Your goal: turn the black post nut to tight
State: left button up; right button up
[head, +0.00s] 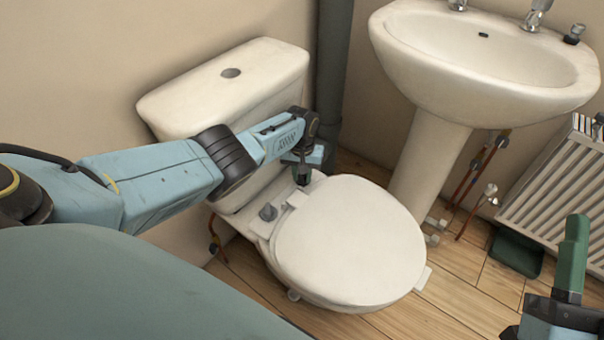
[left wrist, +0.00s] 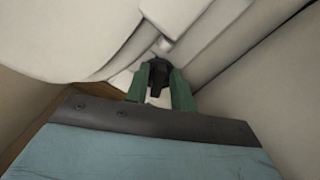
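The black post nut (left wrist: 157,72) shows in the left wrist view at the back edge of the toilet, close to the seat hinge. The green fingers of my left gripper (left wrist: 160,88) lie on either side of it and appear shut against it. In the head view my left gripper (head: 302,174) points down at the far rear corner of the seat, and hides most of the nut there. A second, grey post nut (head: 268,212) stands at the near hinge. My right gripper (head: 572,255) is at the lower right, away from the toilet; its finger gap cannot be made out.
The white toilet lid (head: 350,240) is down, with the cistern (head: 225,88) close behind my left arm. A grey pipe (head: 333,70) stands beside the cistern. A pedestal basin (head: 480,70), a radiator (head: 555,185) and a dark green tray (head: 515,252) are to the right.

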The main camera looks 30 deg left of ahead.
aim_at(302, 177)
pick_arm(q)
jog(key=o, duration=0.4)
jog(key=shift+r, duration=0.2)
notch_tip(302, 177, up, 2)
jog(key=shift+p, duration=1.05)
jog(key=shift+r+p, duration=0.75)
jog(key=shift+r, duration=0.2)
pick_arm(e)
notch_tip(302, 177, down, 11)
jog(key=w+d+g+h, duration=0.2)
jog(key=g+h, duration=0.1)
jog(key=g, duration=0.5)
pick_arm(q)
notch_tip(302, 177, up, 3)
jog(key=shift+f+p, duration=0.1)
jog(key=shift+p, duration=1.05)
jog(key=shift+r, duration=0.2)
pick_arm(e)
jog(key=s+d+f+g+h, duration=0.2)
jog(key=s+d+f+g, duration=0.1)
jog(key=s+f+g, duration=0.4)
jog(key=shift+d+f+m, duration=0.15)
jog(key=shift+f+m, duration=0.15)
jog(key=shift+f, duration=0.55)
